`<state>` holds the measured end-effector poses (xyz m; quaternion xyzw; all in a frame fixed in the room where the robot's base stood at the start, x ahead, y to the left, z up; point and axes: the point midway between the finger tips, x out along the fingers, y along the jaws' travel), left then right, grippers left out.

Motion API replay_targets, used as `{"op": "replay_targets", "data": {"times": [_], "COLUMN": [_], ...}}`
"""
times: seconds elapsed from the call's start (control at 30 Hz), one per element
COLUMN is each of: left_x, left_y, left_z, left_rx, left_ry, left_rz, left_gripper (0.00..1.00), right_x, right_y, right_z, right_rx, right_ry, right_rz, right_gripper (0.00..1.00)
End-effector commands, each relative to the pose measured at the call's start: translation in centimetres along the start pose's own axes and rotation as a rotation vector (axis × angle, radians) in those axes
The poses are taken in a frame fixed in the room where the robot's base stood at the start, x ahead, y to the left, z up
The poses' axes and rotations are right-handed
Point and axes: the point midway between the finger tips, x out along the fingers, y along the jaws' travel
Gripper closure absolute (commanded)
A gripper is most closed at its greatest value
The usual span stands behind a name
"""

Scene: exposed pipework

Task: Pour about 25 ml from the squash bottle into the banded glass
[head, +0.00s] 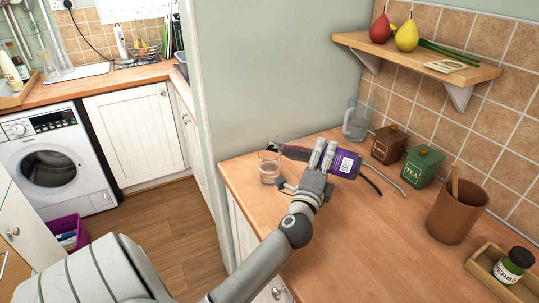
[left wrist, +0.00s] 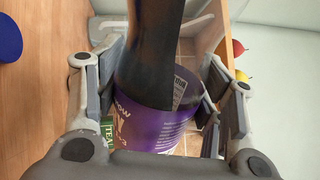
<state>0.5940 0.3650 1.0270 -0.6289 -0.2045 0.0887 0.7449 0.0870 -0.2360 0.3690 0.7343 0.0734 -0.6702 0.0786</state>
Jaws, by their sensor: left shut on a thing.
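The squash bottle (head: 346,163), dark with a purple label, lies tipped well over in my left gripper (head: 325,152), its neck pointing left. In the left wrist view, the purple label (left wrist: 155,128) sits between the finger pads of my left gripper (left wrist: 160,95), which is shut on the bottle. The glass (head: 269,168) stands upright on the counter just left of the gripper. The bottle's neck end is close to the glass rim; I cannot tell whether liquid is flowing. The glass looks pale pinkish low down; its band is not clear. My right gripper is out of view.
A clear container (head: 356,120) stands by the wall behind the bottle. A brown tin (head: 389,143), a green tea tin (head: 421,165), a brown pot (head: 456,211) and a herb jar (head: 513,264) stand to the right. A shelf (head: 420,62) hangs above. The near counter is clear.

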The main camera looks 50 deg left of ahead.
Motion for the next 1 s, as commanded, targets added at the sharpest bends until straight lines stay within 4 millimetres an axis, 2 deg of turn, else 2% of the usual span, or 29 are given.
{"op": "replay_targets", "data": {"times": [1.0], "left_x": [0.19], "left_y": [-0.98], "left_z": [0.14], "left_rx": [-0.124], "left_ry": [-0.025], "left_rz": [-0.004], "left_gripper": [0.75], "right_x": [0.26], "right_y": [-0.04], "right_z": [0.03], "right_rx": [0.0], "right_ry": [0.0], "right_rz": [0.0], "right_gripper": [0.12]}}
